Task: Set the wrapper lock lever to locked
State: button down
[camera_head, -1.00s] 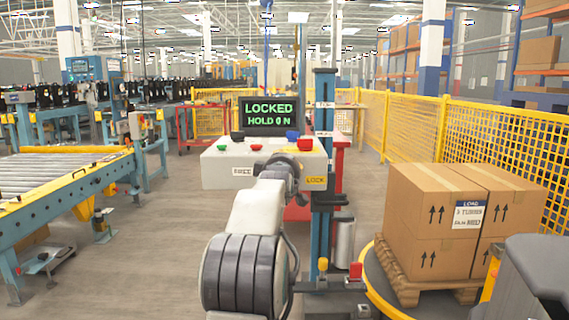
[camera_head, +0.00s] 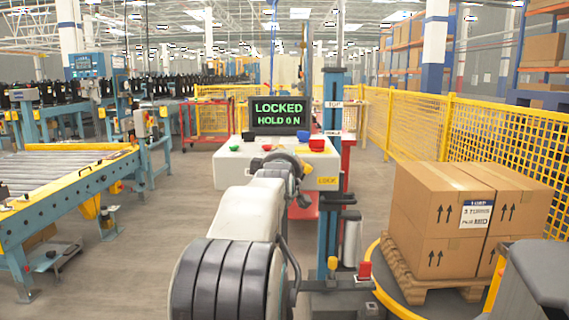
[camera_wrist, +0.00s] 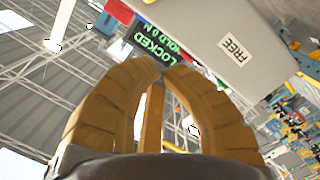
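In the wrist view the screen (camera_wrist: 155,42) is tilted, and a FREE label (camera_wrist: 235,49) shows on the box's face. My gripper's yellow-brown fingers (camera_wrist: 160,66) fill the wrist view, their tips brought together with nothing clearly held. A narrow yellow bar (camera_wrist: 152,120) shows between them; I cannot tell whether it is another finger. I cannot make out the lock lever.
Red, blue and green controls, including a large red one (camera_head: 316,145), sit on top of the box. A blue mast (camera_head: 329,215) stands at its right. Boxed cartons (camera_head: 430,205) on a pallet stand right, before a yellow fence (camera_head: 480,130). A roller conveyor (camera_head: 70,195) runs at left.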

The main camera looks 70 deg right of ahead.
jog(key=shift+v, duration=1.8)
